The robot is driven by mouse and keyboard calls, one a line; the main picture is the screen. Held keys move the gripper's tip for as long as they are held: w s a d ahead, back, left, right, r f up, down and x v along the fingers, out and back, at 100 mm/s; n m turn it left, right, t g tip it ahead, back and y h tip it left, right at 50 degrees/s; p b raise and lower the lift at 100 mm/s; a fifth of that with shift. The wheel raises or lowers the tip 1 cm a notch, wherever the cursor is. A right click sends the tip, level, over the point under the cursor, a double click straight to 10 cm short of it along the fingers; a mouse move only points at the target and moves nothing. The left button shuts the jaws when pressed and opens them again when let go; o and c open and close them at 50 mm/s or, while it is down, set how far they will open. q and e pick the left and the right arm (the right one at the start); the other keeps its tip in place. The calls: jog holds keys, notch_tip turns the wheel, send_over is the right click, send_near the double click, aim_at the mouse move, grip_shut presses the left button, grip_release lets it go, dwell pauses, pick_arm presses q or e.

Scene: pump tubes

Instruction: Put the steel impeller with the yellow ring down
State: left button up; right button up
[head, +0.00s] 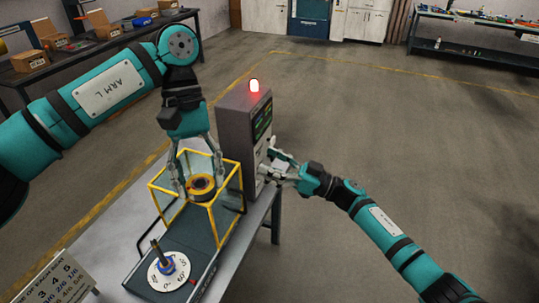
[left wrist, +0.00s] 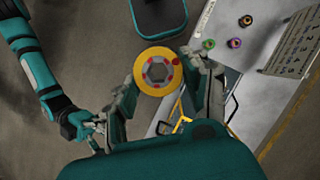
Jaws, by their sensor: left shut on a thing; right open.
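The steel impeller with the yellow ring (head: 202,187) is between the fingers of my left gripper (head: 201,178), which comes down from above. In the left wrist view the impeller (left wrist: 157,72) shows as a yellow ring around a grey centre with red spots, and both fingers are against its sides. In the head view it overlaps the yellow-framed clear enclosure (head: 181,205); I cannot tell how far inside it is. My right gripper (head: 283,172) is open and empty, beside the grey cabinet's right side.
The grey cabinet (head: 233,130) with a lit red lamp (head: 254,86) stands behind the enclosure. A numbered sign (head: 49,277) stands lower left. Several small coloured parts (left wrist: 208,43) lie on the table.

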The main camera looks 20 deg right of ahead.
jog(key=s+a+r+n+g+y, duration=0.25)
jog(key=s+r+n+g, duration=0.25)
jog(key=r+g, duration=0.3)
jog(key=n+g+h, duration=0.4)
jog(key=g, duration=0.2)
send_near(195, 187)
jog(key=a, duration=0.5)
jog(key=s+a+f, duration=0.1)
jog(key=a, duration=0.2)
jog(key=shift+s, duration=0.1)
jog(key=c, duration=1.2)
pick_arm(q)
jog(key=o, duration=1.5)
pick_arm(e)
jog(key=shift+c, duration=1)
